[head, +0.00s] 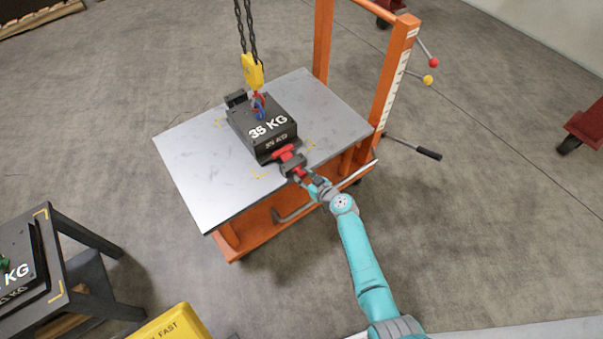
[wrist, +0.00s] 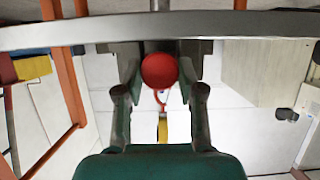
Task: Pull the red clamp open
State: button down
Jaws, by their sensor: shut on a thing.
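The red clamp (head: 284,153) sits at the near edge of the grey tabletop (head: 190,170), in front of the black block marked 35 KG (head: 262,128). My gripper (head: 311,181) reaches it from the lower right. In the wrist view, the clamp's round red end (wrist: 160,70) lies between my two fingers, and the gripper is shut on it. The rest of the clamp is hidden behind that end in the wrist view. Whether the clamp's far end touches the block is too small to tell.
A yellow hook (head: 252,71) on chains hangs at the block's top. The orange cart frame (head: 393,75) rises at the right, with a black-gripped lever (head: 428,153) sticking out. A second table (head: 72,258) stands at lower left, near a yellow box (head: 172,325).

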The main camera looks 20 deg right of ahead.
jog(key=shift+s+d, duration=0.25)
jog(key=shift+s, duration=0.55)
jog(key=c, duration=0.7)
grip_release()
jog(key=v, duration=1.2)
jog(key=shift+r, duration=0.1)
